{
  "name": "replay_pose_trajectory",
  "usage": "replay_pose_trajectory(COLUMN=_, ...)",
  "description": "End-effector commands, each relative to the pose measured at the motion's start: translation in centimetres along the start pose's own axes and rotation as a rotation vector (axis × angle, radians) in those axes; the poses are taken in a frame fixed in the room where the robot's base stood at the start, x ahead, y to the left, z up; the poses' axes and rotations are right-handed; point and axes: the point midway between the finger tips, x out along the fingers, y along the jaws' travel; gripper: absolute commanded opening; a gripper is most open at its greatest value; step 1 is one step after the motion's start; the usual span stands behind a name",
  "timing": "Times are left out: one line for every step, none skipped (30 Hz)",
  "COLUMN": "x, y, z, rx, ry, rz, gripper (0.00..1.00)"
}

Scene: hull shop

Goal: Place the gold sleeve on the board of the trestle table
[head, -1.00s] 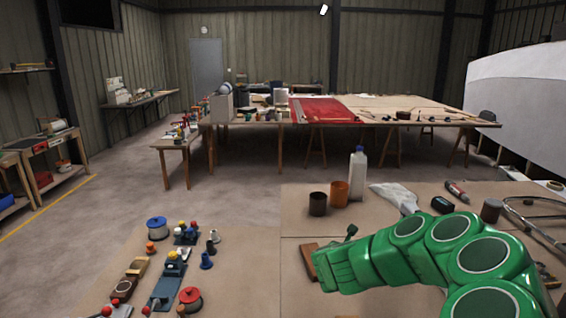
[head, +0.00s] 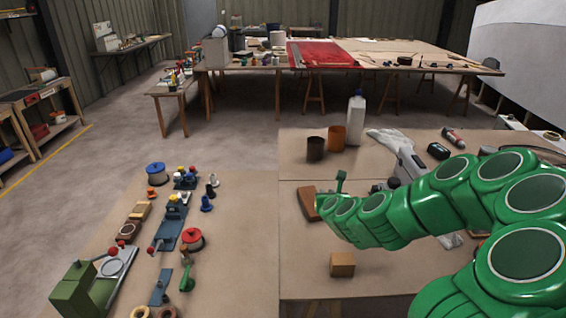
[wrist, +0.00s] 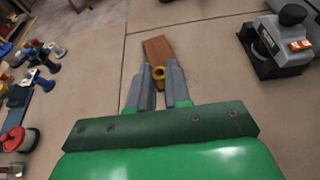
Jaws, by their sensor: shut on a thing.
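In the wrist view the gold sleeve (wrist: 158,74), a small ring-like piece, sits between the tips of my gripper (wrist: 158,82). The grey fingers are shut on it. A reddish-brown wooden block (wrist: 157,48) lies just beyond the sleeve on the near bench. In the head view my green arm reaches left over this bench, and it hides the fingers and the sleeve. A long table on trestle legs stands across the room, with a pale board (head: 430,57) on top.
The near bench top (head: 300,245) carries a white bottle (head: 356,118), two cups, a wooden cube (head: 342,264) and tools. Spools and small fittings crowd its left part. A grey device with a black knob (wrist: 275,45) stands right of my gripper. Open floor (head: 240,140) separates bench and trestle table.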

Motion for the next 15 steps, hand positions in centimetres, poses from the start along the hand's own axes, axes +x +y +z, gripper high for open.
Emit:
replay_pose_trajectory(x=0.1, y=0.1, z=0.0, rx=0.0, ry=0.0, rz=0.001, gripper=0.0)
replay_pose_trajectory(x=0.2, y=0.3, z=-0.1, rx=0.0, ry=0.0, rz=0.002, gripper=0.0)
replay_pose_trajectory(x=0.4, y=0.5, z=-0.1, rx=0.001, ry=-0.001, rz=0.004, gripper=0.0)
replay_pose_trajectory(x=0.6, y=0.7, z=-0.2, rx=0.001, ry=-0.001, rz=0.006, gripper=0.0)
replay_pose_trajectory(x=0.8, y=1.0, z=-0.3, rx=0.002, ry=-0.001, rz=0.008, gripper=0.0)
replay_pose_trajectory(x=1.2, y=1.4, z=-0.4, rx=0.003, ry=-0.001, rz=0.011, gripper=0.0)
replay_pose_trajectory(x=1.5, y=1.8, z=-0.5, rx=0.003, ry=-0.002, rz=0.014, gripper=0.0)
replay_pose_trajectory(x=1.9, y=2.1, z=-0.7, rx=0.004, ry=-0.002, rz=0.016, gripper=0.0)
replay_pose_trajectory(x=2.5, y=2.7, z=-0.9, rx=0.005, ry=-0.002, rz=0.02, gripper=0.0)
replay_pose_trajectory(x=2.9, y=3.0, z=-1.1, rx=0.006, ry=-0.003, rz=0.022, gripper=0.0)
replay_pose_trajectory(x=3.3, y=3.5, z=-1.2, rx=0.005, ry=-0.004, rz=0.025, gripper=0.0)
replay_pose_trajectory(x=3.8, y=4.1, z=-1.5, rx=0.005, ry=-0.004, rz=0.028, gripper=0.0)
replay_pose_trajectory(x=4.2, y=4.5, z=-1.7, rx=0.005, ry=-0.005, rz=0.031, gripper=0.0)
replay_pose_trajectory(x=4.6, y=5.0, z=-1.9, rx=0.005, ry=-0.005, rz=0.033, gripper=0.0)
replay_pose_trajectory(x=5.0, y=5.6, z=-2.2, rx=0.005, ry=-0.004, rz=0.037, gripper=0.0)
